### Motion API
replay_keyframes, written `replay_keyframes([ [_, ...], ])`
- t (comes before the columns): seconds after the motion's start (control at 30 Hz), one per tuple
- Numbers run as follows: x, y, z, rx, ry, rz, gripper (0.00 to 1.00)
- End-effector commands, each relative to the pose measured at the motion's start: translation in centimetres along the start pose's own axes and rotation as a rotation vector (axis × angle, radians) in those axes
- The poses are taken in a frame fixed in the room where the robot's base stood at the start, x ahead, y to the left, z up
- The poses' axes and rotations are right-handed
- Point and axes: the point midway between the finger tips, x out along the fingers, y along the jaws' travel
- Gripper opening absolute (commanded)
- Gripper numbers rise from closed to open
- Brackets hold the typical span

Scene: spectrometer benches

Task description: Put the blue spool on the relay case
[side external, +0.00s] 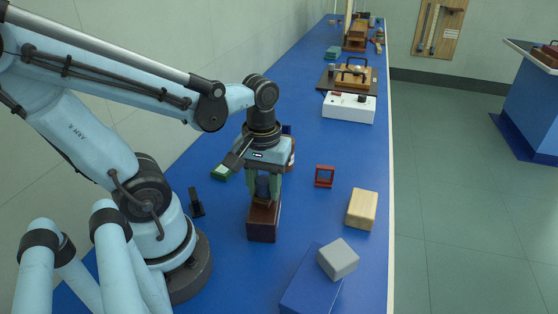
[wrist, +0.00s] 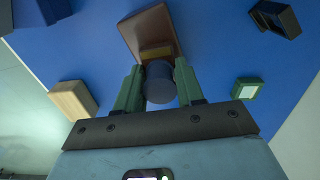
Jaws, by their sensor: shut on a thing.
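The blue spool (wrist: 159,85) is a dark blue cylinder between the green fingers of my gripper (wrist: 158,88) in the wrist view. In the side view the spool (side external: 263,187) is partly covered by the fingers of my gripper (side external: 263,192), which points down and is shut on it. A dark red-brown box, likely the relay case (side external: 262,222), stands on the bench directly below. It also shows in the wrist view (wrist: 147,28), with a small yellowish-brown patch near the spool. I cannot tell whether the spool touches the case.
A wooden block (side external: 361,210), a red frame (side external: 325,176) and a grey cube (side external: 338,260) on a blue box (side external: 308,285) stand to the right. A black bracket (side external: 196,203) and a green block (side external: 221,173) lie left. A white instrument (side external: 349,108) is farther back.

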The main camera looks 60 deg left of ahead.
Motion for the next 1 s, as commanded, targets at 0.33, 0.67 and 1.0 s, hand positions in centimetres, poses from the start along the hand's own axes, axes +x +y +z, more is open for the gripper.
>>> replay_keyframes([
  [0.33,0.58,-0.02,0.03,0.000,0.000,0.000,0.06],
  [0.67,0.89,-0.01,0.02,0.000,0.000,0.000,0.57],
  [1.0,0.83,-0.02,0.02,0.000,0.000,0.000,0.63],
])
